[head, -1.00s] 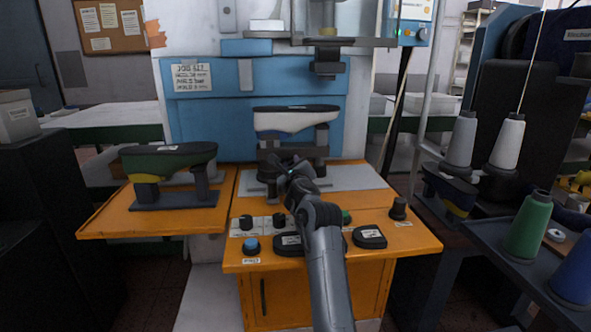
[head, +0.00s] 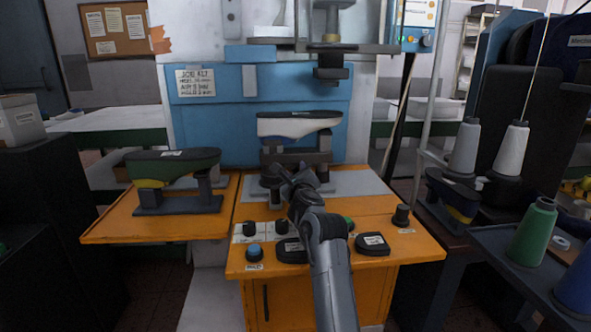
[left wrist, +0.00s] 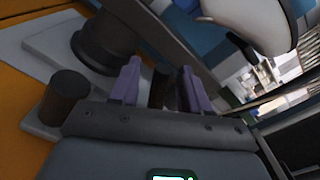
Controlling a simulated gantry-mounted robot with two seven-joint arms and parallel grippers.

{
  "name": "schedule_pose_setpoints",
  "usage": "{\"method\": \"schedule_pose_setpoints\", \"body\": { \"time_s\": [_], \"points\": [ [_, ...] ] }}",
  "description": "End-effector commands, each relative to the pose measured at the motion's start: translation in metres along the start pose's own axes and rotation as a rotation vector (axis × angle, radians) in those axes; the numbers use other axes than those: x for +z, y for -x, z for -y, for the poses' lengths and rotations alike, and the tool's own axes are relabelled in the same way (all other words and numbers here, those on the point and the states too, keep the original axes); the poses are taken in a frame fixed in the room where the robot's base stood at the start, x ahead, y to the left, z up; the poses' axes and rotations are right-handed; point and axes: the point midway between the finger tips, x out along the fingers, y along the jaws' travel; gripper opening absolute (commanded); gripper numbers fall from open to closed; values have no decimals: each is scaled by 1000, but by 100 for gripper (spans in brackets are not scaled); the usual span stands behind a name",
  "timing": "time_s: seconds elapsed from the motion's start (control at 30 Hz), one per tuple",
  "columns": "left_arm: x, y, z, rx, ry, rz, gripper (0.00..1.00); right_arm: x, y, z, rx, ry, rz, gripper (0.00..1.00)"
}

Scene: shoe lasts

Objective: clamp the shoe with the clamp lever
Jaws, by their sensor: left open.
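The white shoe with a dark top (head: 298,125) sits sole-up on a dark stand on the grey plate of the machine; part of it shows in the left wrist view (left wrist: 250,22). My left gripper (head: 288,176) is in front of the stand, low and below the shoe. In the left wrist view its two purple fingers (left wrist: 161,85) are apart. A dark part shows between them, but I cannot tell whether they touch it. I cannot clearly pick out the clamp lever; my gripper and arm hide part of the stand's front. My right gripper is out of view.
A green and yellow shoe (head: 172,165) stands on the left orange shelf. Knobs and a blue button (head: 254,249) are on the front panel, partly behind my arm. A press head (head: 331,66) hangs above the shoe. Thread cones (head: 511,148) stand at the right.

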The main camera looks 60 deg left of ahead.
Motion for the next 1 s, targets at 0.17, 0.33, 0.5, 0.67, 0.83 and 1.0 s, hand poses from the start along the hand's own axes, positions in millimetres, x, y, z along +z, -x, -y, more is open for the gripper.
{"method": "schedule_pose_setpoints", "body": {
  "time_s": [0.17, 0.33, 0.5, 0.67, 0.83, 1.0],
  "points": [
    [2, 32, 2, -1, 2, -2, 46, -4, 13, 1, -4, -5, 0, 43],
    [1, 60, 1, 0, 3, -3, 46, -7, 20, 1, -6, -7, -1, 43],
    [1, 79, 0, 1, 1, -1, 46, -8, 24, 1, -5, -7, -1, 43],
    [1, 86, -1, 2, 1, 0, 46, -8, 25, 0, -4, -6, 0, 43],
    [1, 87, -1, 1, 1, 0, 46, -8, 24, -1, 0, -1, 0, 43],
    [1, 87, -1, 1, 2, 0, 46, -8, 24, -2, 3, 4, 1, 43]
  ]
}}
